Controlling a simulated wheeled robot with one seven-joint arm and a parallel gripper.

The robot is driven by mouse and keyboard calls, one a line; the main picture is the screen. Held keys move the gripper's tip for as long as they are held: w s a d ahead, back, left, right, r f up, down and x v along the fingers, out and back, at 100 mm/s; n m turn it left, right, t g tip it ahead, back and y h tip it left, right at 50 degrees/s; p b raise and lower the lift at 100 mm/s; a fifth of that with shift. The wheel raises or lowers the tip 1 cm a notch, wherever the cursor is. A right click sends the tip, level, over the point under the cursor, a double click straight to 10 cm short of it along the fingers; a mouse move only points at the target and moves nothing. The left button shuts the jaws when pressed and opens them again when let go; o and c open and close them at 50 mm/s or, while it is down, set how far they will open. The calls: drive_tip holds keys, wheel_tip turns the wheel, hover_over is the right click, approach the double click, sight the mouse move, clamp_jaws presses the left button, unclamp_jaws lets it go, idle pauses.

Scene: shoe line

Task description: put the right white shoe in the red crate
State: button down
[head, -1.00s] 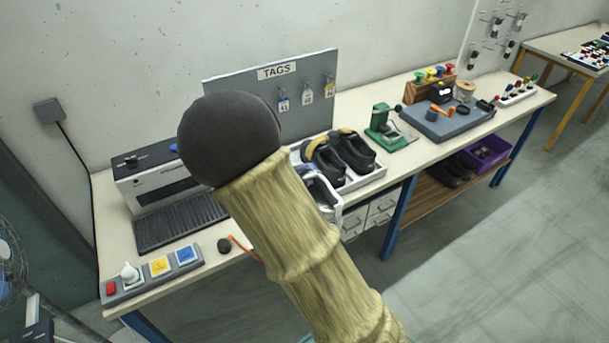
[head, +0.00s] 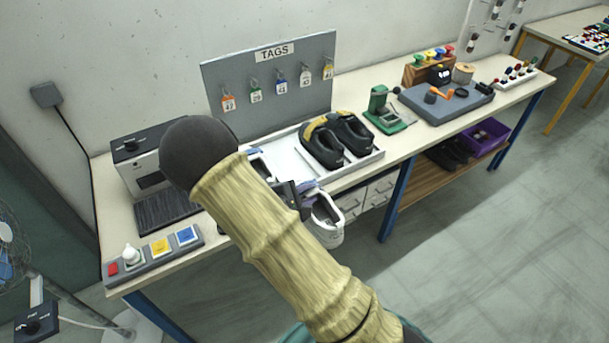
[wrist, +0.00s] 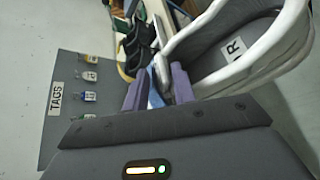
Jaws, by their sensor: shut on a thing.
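The white shoe (head: 325,222) hangs in front of the bench edge in the head view, partly hidden by my arm. In the wrist view the shoe (wrist: 292,45) is close up, with an "R" label on its grey insole. My gripper (wrist: 165,88) has its purple fingers shut on the shoe's rim. In the head view my gripper (head: 303,190) is mostly hidden behind my arm. I see no red crate in either current view.
A purple crate (head: 485,145) sits on the lower shelf. Open floor lies right of the bench.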

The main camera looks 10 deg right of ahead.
drive_tip(key=shift+y, duration=0.3)
drive_tip(key=s+f, duration=0.1)
drive_tip(key=f, duration=0.2)
drive_tip(key=s+f, duration=0.2)
drive_tip(key=f, duration=0.2)
drive_tip(key=s+d+f+b, duration=0.1)
drive_tip(key=f, duration=0.2)
drive_tip(key=shift+s+f, duration=0.2)
drive_tip(key=shift+s, duration=0.2)
wheel_tip(320, 180, down, 9)
drive_tip(key=b, duration=0.9)
drive_tip(key=shift+w, duration=0.15)
